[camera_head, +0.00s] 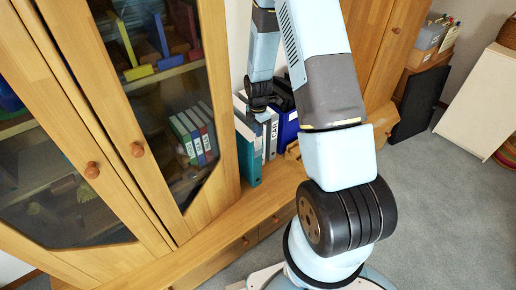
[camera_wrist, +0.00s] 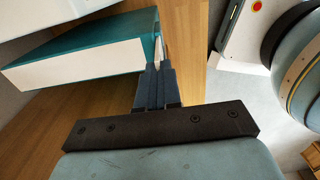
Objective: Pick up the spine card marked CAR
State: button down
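In the head view, a group of binders stands on the wooden ledge. A white binder spine (camera_head: 274,136) carries dark upright lettering that looks like CAR, too small to read surely. A teal binder (camera_head: 247,158) stands left of it. My gripper (camera_head: 261,117) points down at the upper front of these spines. In the wrist view, its two dark fingers (camera_wrist: 158,68) lie close together at the spine edge of the teal binder (camera_wrist: 95,45). A thin whitish strip (camera_wrist: 158,48) shows at the fingertips. I cannot tell whether they pinch it.
A blue binder (camera_head: 289,128) stands right of the white ones. A glass-doored wooden cabinet (camera_head: 110,100) is at the left, with more binders behind its glass. The wooden ledge (camera_head: 225,232) in front is bare. Grey carpet (camera_head: 440,220) lies open at the right.

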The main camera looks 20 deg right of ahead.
jog(key=shift+r, duration=3.75)
jog(key=shift+d, duration=0.15)
